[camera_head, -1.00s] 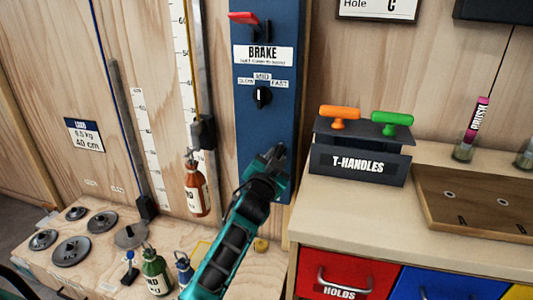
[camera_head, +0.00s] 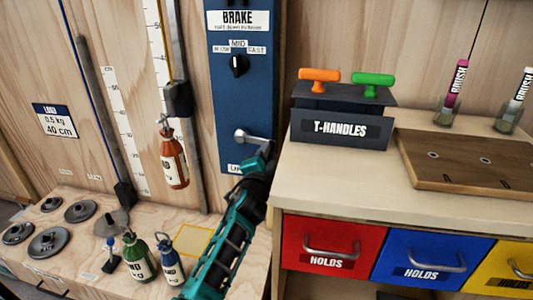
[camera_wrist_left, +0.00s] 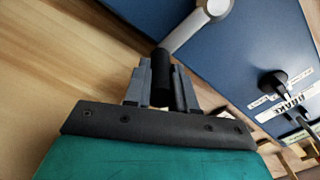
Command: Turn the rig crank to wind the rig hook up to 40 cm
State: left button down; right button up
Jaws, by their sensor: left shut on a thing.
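The rig crank (camera_head: 250,138) is a silver arm low on the blue panel, pointing right and slightly down. In the left wrist view, the crank arm (camera_wrist_left: 195,28) ends in a black grip (camera_wrist_left: 160,75). My left gripper (camera_head: 266,152) is shut on that grip, which stands between its fingers (camera_wrist_left: 160,88). A red-brown bottle-shaped weight (camera_head: 173,160) hangs in front of the white scale (camera_head: 128,110), below a dark block (camera_head: 178,98) on a metal rail. My right gripper is out of view.
A brake label (camera_head: 237,20) and speed knob (camera_head: 238,66) are above the crank. The bench (camera_head: 285,185) with the T-handle box (camera_head: 340,130) stands close to the right. Green (camera_head: 138,258) and blue (camera_head: 170,258) weights and several discs are at lower left.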

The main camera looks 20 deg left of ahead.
pick_arm(q)
jog(key=s+a+f+m+b, duration=0.1)
jog(key=a+f+m, duration=0.6)
jog(key=m, duration=0.7)
jog(key=shift+s+a+f+m+b, duration=0.3)
jog(key=shift+s+f+b, duration=0.1)
jog(key=shift+b, duration=0.5)
jog(key=shift+r, duration=0.1)
jog(key=c, duration=1.2)
grip_release()
jog(key=shift+o, duration=1.4)
jog(key=shift+d, duration=0.15)
jog(key=p+v, duration=0.1)
jog(key=v, duration=1.1)
jog(key=shift+s+d, duration=0.15)
jog(key=shift+s, duration=0.2)
